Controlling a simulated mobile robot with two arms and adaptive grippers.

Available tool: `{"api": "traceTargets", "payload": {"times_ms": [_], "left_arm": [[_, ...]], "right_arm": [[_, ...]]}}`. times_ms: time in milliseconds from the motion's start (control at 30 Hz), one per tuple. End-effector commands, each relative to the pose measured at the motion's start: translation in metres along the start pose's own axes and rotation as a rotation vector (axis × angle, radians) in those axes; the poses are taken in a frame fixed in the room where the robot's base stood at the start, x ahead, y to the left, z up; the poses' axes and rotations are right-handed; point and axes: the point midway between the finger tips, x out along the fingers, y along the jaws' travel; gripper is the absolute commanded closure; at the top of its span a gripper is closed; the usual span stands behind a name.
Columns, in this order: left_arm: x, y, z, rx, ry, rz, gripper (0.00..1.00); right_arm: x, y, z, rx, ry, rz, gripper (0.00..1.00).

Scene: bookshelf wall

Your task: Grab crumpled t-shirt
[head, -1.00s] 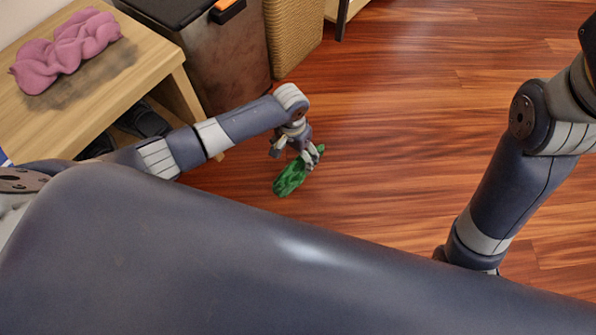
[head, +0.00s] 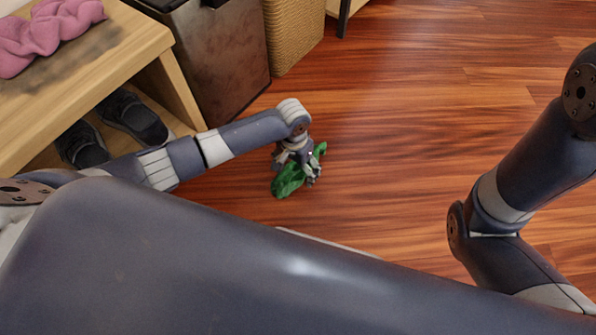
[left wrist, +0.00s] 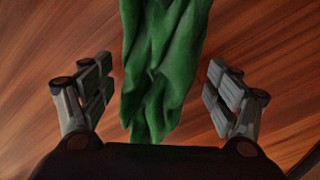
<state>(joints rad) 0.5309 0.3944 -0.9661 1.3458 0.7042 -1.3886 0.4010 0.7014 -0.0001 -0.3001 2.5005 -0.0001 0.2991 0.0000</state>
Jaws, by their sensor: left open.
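A crumpled green t-shirt (head: 290,180) lies on the wooden floor in the head view. In the left wrist view the green cloth (left wrist: 162,70) runs between the two fingers, with a gap on each side. My left gripper (head: 298,172) is over the shirt and hides part of it. In the left wrist view my left gripper (left wrist: 156,88) is open, its finger pads apart from the cloth. My right arm is at the right of the head view, but its gripper is out of the picture.
A wooden bench (head: 150,45) at the left holds a pink cloth (head: 45,35), with dark shoes (head: 135,118) on its lower shelf. A dark bin (head: 215,55) and a woven basket (head: 293,35) stand behind. The floor (head: 420,110) to the right is clear.

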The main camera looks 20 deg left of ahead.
Motion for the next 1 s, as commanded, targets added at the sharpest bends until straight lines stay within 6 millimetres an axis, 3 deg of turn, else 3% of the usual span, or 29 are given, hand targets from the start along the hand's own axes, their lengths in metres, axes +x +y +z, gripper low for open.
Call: {"api": "traceTargets", "payload": {"times_ms": [267, 433, 1000], "left_arm": [[0.0004, -0.0004, -0.0001, -0.001, 0.000, -0.001, 0.20], [0.0005, -0.0005, -0.0001, -0.001, 0.000, -0.001, 0.57], [-0.0051, -0.0014, 0.0015, -0.002, -0.001, -0.001, 0.57]], "right_arm": [[-0.0004, -0.0002, -0.0002, 0.000, 0.000, 0.000, 0.60], [-0.0004, -0.0003, -0.0003, 0.000, 0.001, -0.001, 0.60], [0.0070, 0.0014, 0.0023, 0.001, 0.001, 0.000, 0.60]]}}
